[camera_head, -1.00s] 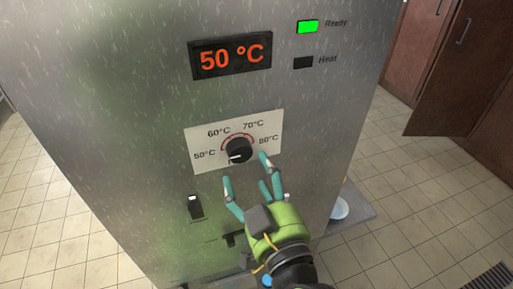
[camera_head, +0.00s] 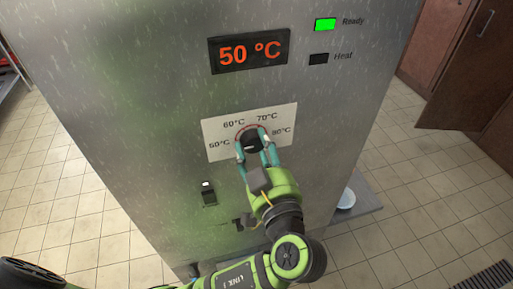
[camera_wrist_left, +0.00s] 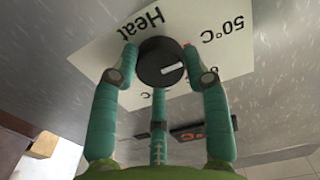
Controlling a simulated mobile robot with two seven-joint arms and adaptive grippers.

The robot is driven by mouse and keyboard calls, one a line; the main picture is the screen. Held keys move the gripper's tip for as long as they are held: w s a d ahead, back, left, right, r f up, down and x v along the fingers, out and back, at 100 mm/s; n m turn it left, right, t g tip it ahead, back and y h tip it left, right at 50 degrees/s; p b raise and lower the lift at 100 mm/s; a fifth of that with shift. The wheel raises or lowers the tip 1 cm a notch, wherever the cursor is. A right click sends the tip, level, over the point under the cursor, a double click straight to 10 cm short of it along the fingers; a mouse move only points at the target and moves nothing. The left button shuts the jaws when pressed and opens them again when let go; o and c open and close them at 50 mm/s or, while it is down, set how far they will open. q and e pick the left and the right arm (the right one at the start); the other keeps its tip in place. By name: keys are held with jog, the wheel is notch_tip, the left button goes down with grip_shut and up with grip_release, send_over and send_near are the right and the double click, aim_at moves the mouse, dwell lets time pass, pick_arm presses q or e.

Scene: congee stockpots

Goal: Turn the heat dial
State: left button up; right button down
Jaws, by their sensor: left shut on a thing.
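The black heat dial (camera_head: 252,143) sits on a white label plate marked 50, 60, 70 and 80 °C on the steel machine front. Its white pointer mark shows in the left wrist view on the dial (camera_wrist_left: 161,62). My left gripper (camera_head: 254,146) is at the dial with its teal fingers around it. In the left wrist view its fingers (camera_wrist_left: 160,66) close on the dial from both sides, with a third finger behind. The fingers partly cover the dial in the head view. My right gripper is out of view.
The display (camera_head: 249,51) reads 50 °C. The Ready lamp (camera_head: 325,24) is lit green and the Heat lamp (camera_head: 318,59) is dark. A small switch (camera_head: 208,193) is below left of the dial. A white dish (camera_head: 346,199) is at the machine's right side.

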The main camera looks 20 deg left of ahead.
pick_arm(q)
jog(key=m, duration=0.3)
jog(key=shift+p, duration=0.4)
jog(key=m+p, duration=0.1)
jog(key=m, duration=0.1)
jog(key=shift+r+m, duration=0.1)
jog(key=shift+m, duration=0.3)
jog(key=m+p, duration=0.2)
jog(key=m, duration=0.2)
jog(key=shift+m, duration=0.3)
jog(key=shift+m+p, duration=0.5)
jog(key=shift+m, duration=0.2)
jog(key=o, duration=1.2)
jog(key=shift+c, duration=0.2)
